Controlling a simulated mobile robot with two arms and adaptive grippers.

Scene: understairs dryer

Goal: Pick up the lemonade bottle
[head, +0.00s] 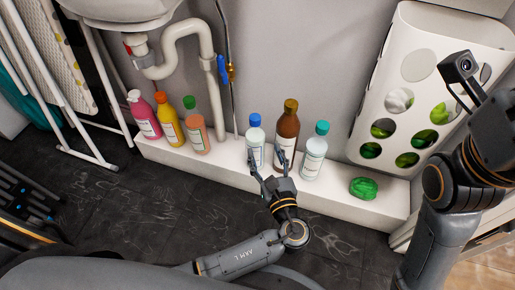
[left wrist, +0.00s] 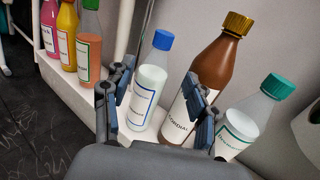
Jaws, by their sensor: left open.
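A clear bottle with a blue cap (head: 256,143), a brown bottle with a gold cap (head: 287,132) and a clear bottle with a teal cap (head: 314,152) stand in the middle. In the left wrist view the brown bottle (left wrist: 219,62) has a label that seems to read "CORDIAL". My left gripper (head: 268,164) is open and empty, just in front of the blue-capped and brown bottles. In its wrist view the blue-capped bottle (left wrist: 153,85) shows between the fingers. My right gripper's fingers are out of view.
Pink (head: 144,117), yellow (head: 168,121) and orange green-capped (head: 194,127) bottles stand at the ledge's left. A green bundle (head: 363,188) lies at its right, below a white holder with round holes (head: 432,75). White pipes (head: 208,70) rise behind. Dark floor (head: 120,215) lies in front.

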